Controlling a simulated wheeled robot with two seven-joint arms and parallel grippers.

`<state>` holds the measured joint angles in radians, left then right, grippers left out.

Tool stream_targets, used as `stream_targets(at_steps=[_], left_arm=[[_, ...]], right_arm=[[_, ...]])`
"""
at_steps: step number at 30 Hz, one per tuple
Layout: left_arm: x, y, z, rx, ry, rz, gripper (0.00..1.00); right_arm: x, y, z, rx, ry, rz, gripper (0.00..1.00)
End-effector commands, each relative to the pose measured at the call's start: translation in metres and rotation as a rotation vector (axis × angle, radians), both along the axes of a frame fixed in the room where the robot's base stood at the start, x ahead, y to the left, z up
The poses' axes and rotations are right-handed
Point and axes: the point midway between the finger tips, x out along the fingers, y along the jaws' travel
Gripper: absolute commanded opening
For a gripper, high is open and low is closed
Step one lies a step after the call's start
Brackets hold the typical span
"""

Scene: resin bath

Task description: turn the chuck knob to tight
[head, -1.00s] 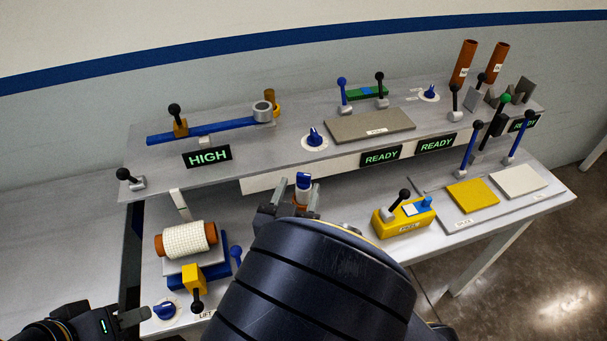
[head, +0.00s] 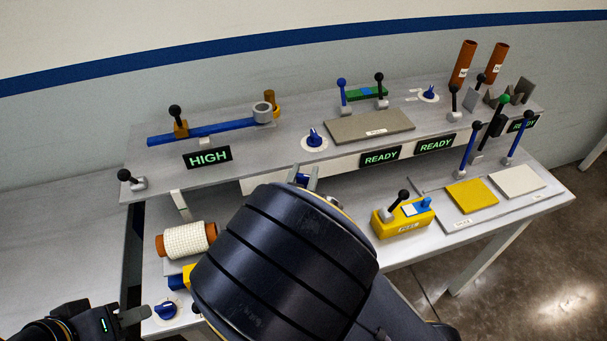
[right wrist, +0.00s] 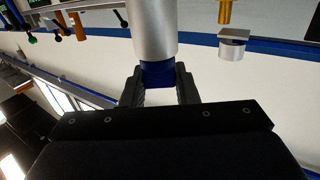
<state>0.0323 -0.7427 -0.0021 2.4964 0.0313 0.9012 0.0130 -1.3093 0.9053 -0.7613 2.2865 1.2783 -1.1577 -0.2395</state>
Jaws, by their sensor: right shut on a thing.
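A blue knob (right wrist: 158,74) sits at the end of a silver cylinder (right wrist: 155,28) in the right wrist view, between the two dark fingers of my right gripper (right wrist: 160,88). The fingers are shut on it from both sides. In the head view a bit of this blue knob (head: 302,178) shows between the fingertips of my right gripper (head: 303,176), under the upper shelf's front edge. My right arm hides the rest, and no tight mark on it can be read. My left gripper (head: 134,317) is at the lower left, away from the knob; its opening is not clear.
The upper shelf (head: 230,163) overhangs just behind the right gripper. A white roll (head: 186,240) stands to the left, and a yellow box with a lever (head: 402,221) to the right. Other blue knobs are on the shelf (head: 314,138) and at the lower left (head: 166,309).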

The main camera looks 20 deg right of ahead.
Motion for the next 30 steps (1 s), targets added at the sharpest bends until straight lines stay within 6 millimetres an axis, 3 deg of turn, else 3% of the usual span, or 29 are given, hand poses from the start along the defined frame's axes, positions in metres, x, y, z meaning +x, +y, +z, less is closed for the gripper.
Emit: stream_targets(at_steps=[14, 15, 19, 30], left_arm=[[0.0, 0.0, 0.0064, 0.0, 0.0, 0.0, 0.37], [0.0, 0.0, 0.0064, 0.0, 0.0, 0.0, 0.37], [0.0, 0.0, 0.0064, 0.0, 0.0, 0.0, 0.37], [0.0, 0.0, 0.005, 0.0, 0.0, 0.0, 0.37]], right_arm=[[0.0, -0.0001, 0.0004, 0.0, -0.001, -0.062, 0.04], [0.0, -0.0001, 0.0004, 0.0, -0.001, -0.062, 0.29], [0.0, 0.0, 0.0004, 0.0, -0.001, -0.061, 0.47], [-0.0042, 0.0033, -0.0001, 0.0, -0.001, -0.059, 0.49]])
